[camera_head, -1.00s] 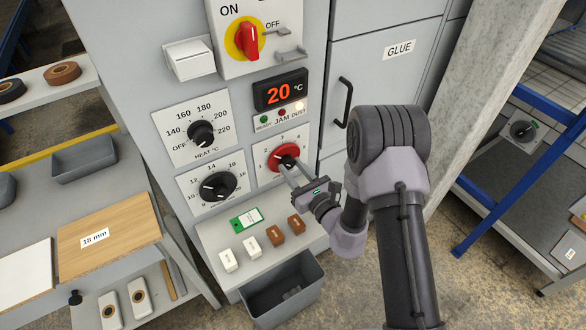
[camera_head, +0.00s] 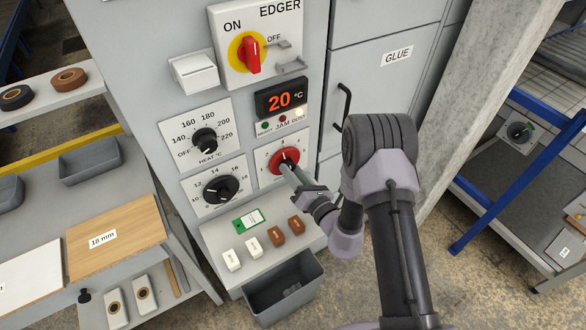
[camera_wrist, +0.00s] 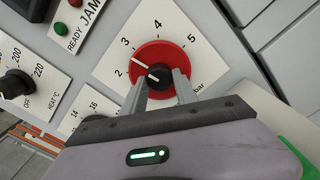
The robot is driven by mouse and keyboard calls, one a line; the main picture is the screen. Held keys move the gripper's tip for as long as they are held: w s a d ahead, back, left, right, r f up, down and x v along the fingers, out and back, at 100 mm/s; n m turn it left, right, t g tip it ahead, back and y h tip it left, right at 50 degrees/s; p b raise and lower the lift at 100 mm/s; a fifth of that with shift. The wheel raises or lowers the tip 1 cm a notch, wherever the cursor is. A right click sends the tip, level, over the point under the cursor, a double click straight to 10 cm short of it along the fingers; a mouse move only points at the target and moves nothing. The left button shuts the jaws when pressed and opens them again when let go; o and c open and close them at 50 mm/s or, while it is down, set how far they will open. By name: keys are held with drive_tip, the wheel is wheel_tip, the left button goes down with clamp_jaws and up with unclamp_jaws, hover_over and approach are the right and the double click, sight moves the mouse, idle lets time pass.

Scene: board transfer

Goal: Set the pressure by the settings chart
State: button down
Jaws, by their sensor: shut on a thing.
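The pressure dial is a red knob with a dark centre (camera_head: 284,161) on a white scale plate marked in bar. It also shows in the wrist view (camera_wrist: 150,52), with its white pointer line aimed between 2 and 3. My gripper (camera_head: 287,167) is shut on the pressure knob, its two fingers (camera_wrist: 161,85) reaching in from below in the wrist view. The fingers hide part of the knob and the lower scale.
The heat dial (camera_head: 204,141) and a second black dial (camera_head: 216,189) sit left of the pressure plate. A display (camera_head: 281,98) above reads 20 °C. White and brown blocks (camera_head: 277,241) lie on the ledge, above a grey bin (camera_head: 262,292). A door handle (camera_head: 343,106) is to the right.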

drive_tip(key=shift+m+p, duration=0.4)
drive_tip(key=shift+m, duration=0.6)
drive_tip(key=c, duration=0.9)
unclamp_jaws()
drive_tip(key=shift+c, duration=0.2)
drive_tip(key=p+v, duration=0.1)
drive_tip(key=v, duration=1.6)
drive_tip(key=shift+s+d, duration=0.2)
